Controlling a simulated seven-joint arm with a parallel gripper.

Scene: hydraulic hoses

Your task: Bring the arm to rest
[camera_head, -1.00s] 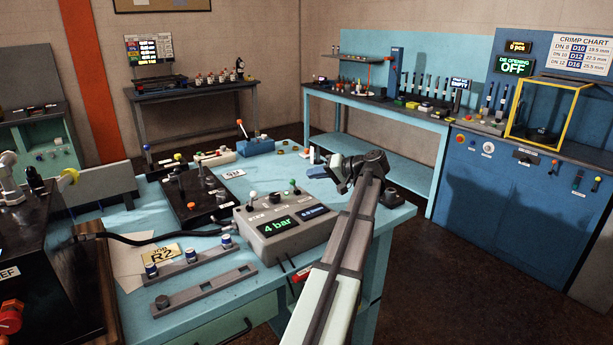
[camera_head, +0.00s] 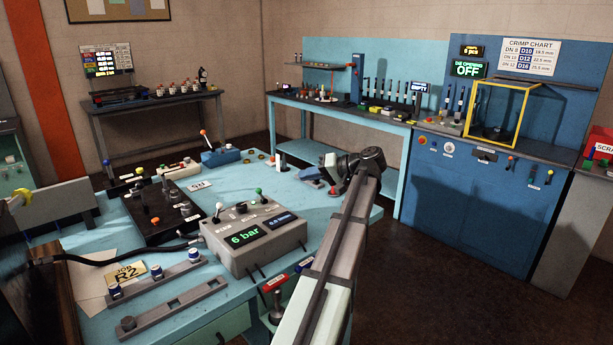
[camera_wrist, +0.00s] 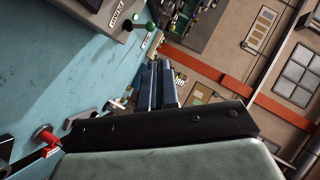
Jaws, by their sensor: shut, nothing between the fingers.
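My arm reaches out over the right part of the light-blue bench (camera_head: 302,205) in the head view. My gripper (camera_head: 331,163) is at its far end, above the bench top and partly hidden by the wrist. In the wrist view, the two dark fingers of my gripper (camera_wrist: 156,72) lie together, shut, with nothing held. The grey control box (camera_head: 250,238) stands left of my arm, and its display reads 6 bar.
A black hose (camera_head: 110,257) crosses the bench. A red-handled tool (camera_head: 276,283) is close beside my arm. The floor (camera_head: 450,290) on the right is clear.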

